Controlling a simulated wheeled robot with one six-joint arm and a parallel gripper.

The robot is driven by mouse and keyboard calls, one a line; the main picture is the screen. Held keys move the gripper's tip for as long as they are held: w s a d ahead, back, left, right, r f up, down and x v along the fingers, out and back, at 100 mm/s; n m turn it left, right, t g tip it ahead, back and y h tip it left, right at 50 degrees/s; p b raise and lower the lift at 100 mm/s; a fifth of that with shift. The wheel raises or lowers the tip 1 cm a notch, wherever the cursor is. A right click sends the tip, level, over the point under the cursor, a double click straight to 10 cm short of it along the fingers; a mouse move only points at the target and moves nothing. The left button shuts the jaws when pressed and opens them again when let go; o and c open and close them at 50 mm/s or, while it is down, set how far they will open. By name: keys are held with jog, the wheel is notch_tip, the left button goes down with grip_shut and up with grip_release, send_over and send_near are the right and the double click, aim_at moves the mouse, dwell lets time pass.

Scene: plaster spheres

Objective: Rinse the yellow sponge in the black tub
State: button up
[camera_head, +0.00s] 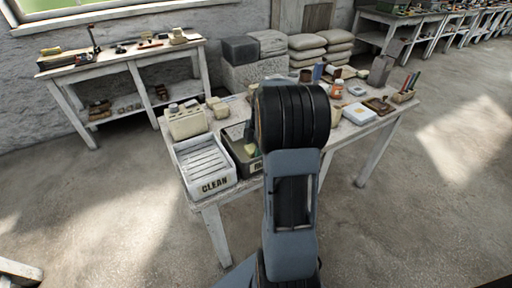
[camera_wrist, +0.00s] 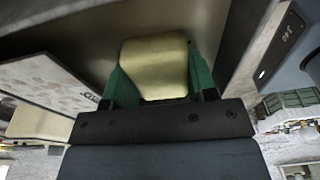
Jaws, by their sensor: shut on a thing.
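My gripper (camera_wrist: 158,55) shows in the wrist view with green fingers on both sides of a pale yellow sponge (camera_wrist: 155,72), shut on it. Behind the sponge is a dark, smooth surface; I cannot tell for sure whether it is the tub's inside. In the head view the black tub (camera_head: 232,144) stands on the table beside the white tray, with its right part and most of its label hidden by my arm. A small green and yellowish bit (camera_head: 250,138) shows at the tub, beside my arm. Whether the sponge touches the tub's inside is hidden.
A white tray marked CLEAN (camera_head: 206,164) stands left of the tub at the table's front edge. A cream box (camera_head: 187,122) stands behind it. Jars, a white box (camera_head: 359,114) and a brush holder (camera_head: 404,96) crowd the right side. Open floor surrounds the table.

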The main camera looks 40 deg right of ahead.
dwell(0.4)
jog(key=shift+r+p, duration=2.6)
jog(key=shift+r, duration=0.9)
jog(key=shift+s+f, duration=0.1)
